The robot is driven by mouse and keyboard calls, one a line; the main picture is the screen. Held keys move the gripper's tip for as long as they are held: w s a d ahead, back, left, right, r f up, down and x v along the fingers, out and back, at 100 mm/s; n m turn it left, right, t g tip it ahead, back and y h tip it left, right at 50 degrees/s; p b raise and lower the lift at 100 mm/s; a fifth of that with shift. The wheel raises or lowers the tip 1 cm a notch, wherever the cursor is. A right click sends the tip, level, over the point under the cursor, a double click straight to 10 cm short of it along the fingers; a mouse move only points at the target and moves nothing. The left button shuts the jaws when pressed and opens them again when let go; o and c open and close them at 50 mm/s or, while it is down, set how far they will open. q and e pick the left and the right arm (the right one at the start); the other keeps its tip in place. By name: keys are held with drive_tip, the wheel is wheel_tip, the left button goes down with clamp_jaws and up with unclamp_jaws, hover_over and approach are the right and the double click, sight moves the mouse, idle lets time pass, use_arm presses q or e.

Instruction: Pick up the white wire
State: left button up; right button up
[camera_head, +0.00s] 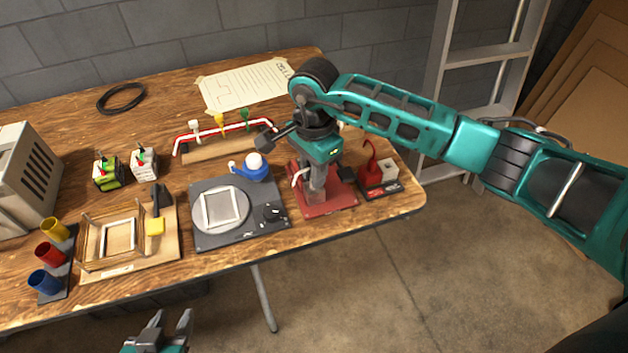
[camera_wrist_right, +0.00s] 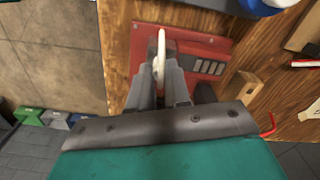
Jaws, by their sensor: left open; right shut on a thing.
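The white wire (camera_wrist_right: 161,42) is a short curved white piece. In the right wrist view it stands out between the fingertips of my right gripper (camera_wrist_right: 159,72), which is shut on it. In the head view the white wire (camera_head: 297,177) shows at the left side of my right gripper (camera_head: 316,192), over a red plate (camera_head: 345,198). The gripper hides part of the plate and the wire's lower end. My left gripper (camera_head: 172,326) is open and empty, in front of the table's near edge.

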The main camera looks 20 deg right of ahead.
clamp_jaws()
